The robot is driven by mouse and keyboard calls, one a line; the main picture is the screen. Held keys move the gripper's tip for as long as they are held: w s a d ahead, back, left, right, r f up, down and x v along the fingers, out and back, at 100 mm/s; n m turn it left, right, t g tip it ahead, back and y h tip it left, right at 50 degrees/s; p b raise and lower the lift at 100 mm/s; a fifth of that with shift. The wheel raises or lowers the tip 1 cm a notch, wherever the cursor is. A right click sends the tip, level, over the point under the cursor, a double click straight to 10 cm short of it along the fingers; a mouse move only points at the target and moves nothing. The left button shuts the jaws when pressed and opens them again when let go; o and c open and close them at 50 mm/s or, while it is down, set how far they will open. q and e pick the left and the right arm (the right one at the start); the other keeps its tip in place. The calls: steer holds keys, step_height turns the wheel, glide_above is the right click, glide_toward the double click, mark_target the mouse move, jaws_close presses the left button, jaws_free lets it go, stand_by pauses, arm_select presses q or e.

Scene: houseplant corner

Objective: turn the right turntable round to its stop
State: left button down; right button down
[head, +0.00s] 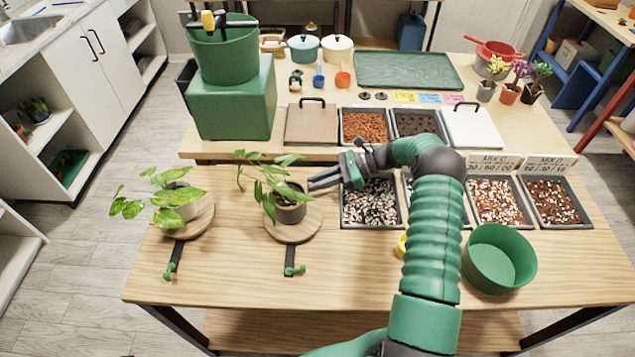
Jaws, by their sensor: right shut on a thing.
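The right turntable (294,234) is a round wooden disc on the table. A dark pot (291,212) with a leafy plant (265,184) stands on it. A black bar with a green knob (292,270) extends from its near side. My right gripper (310,184) reaches in from the right, its fingers pointing left at the pot's right rim. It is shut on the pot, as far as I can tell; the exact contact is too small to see. The left turntable (205,222) carries another potted plant and has its own bar and green knob (170,271). My left gripper is out of view.
Bins of bark and substrate, such as one bin (372,204), line the table's middle and right. A green bowl (499,258) stands at the right. A green bucket (224,52) sits on a green block (231,104) behind. The table's near left is clear.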

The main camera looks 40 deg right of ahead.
steer(key=shift+d+r, duration=0.1)
steer(key=shift+d, duration=0.05)
steer(key=c, duration=1.7)
jaws_free()
steer(key=o, duration=0.3)
steer(key=shift+d, duration=0.1)
steer(key=b+v, duration=0.1)
steer(key=v, duration=1.5)
steer(key=shift+s+d, duration=0.15)
steer(key=shift+d, duration=0.25)
